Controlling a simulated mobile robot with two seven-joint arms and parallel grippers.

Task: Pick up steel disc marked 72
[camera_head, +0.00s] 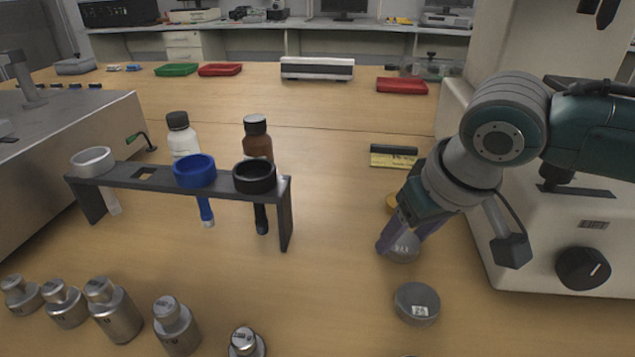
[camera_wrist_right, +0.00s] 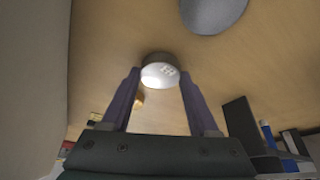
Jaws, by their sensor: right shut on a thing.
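My right gripper (camera_head: 404,238) reaches down to the table with its purple fingers on either side of a steel disc (camera_head: 403,251). In the right wrist view the same disc (camera_wrist_right: 160,74) sits between the fingertips, with dark marks on its face too small to read. The fingers are shut on it, and it appears to be at or very near the table top. A second steel disc (camera_head: 417,304) lies nearer on the table with a small white label I cannot read clearly. My left gripper is not in view.
A dark rack (camera_head: 130,180) with rings stands left of the gripper, with a white bottle (camera_head: 183,138) and a brown bottle (camera_head: 257,140) behind. Steel weights (camera_head: 112,315) line the front left. A yellow disc (camera_head: 391,201) lies behind the gripper. A pale machine (camera_head: 540,250) stands close right.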

